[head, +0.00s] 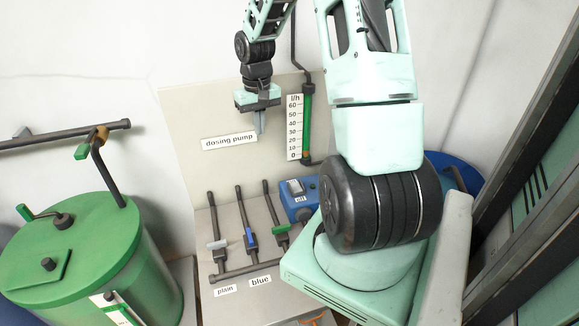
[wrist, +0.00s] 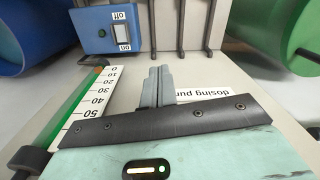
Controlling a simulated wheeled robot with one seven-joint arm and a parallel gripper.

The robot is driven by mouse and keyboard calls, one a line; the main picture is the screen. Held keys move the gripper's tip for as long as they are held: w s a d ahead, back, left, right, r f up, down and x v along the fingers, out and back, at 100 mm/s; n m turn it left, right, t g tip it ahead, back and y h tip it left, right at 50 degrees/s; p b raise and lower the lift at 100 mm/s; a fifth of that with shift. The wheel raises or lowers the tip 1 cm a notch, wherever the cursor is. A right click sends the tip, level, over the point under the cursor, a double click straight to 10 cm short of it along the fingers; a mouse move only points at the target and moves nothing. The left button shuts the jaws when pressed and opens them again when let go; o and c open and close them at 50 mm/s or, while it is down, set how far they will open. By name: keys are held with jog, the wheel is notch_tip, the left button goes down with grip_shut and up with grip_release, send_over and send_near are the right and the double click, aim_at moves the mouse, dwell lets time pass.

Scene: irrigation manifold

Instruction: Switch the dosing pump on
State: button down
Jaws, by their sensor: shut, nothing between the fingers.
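The dosing pump's blue box (head: 299,199) stands low on the panel, partly hidden by my arm in the head view. The box also shows at the top left of the wrist view (wrist: 92,38). Its pale rocker switch (wrist: 121,33) has an "off" label on one side and an "on" label on the other. I cannot tell which side is pressed. My gripper (head: 260,130) is shut and empty, pointing down beside the "dosing pump" sign (head: 229,141), above and apart from the box. Its closed fingers also show in the wrist view (wrist: 158,86).
A flow gauge (head: 295,128) marked l/h has an orange float near 0. Several valves with levers, one with a blue handle (head: 250,238), stand left of the box. A green tank (head: 75,250) is at the left. Open space lies between gripper and box.

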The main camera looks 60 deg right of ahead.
jog(key=s+d+m+p, duration=0.2)
jog(key=s+d, duration=0.2)
jog(key=d, duration=0.5)
jog(key=shift+r, duration=0.4)
jog(key=shift+d, duration=0.1)
jog(key=b, duration=0.1)
send_near(290, 183)
notch_tip(290, 183, down, 6)
jog(key=b, duration=0.9)
jog(key=shift+w+r, duration=0.1)
jog(key=shift+r, duration=0.1)
jog(key=shift+f+b, duration=0.55)
jog(key=shift+f, duration=0.1)
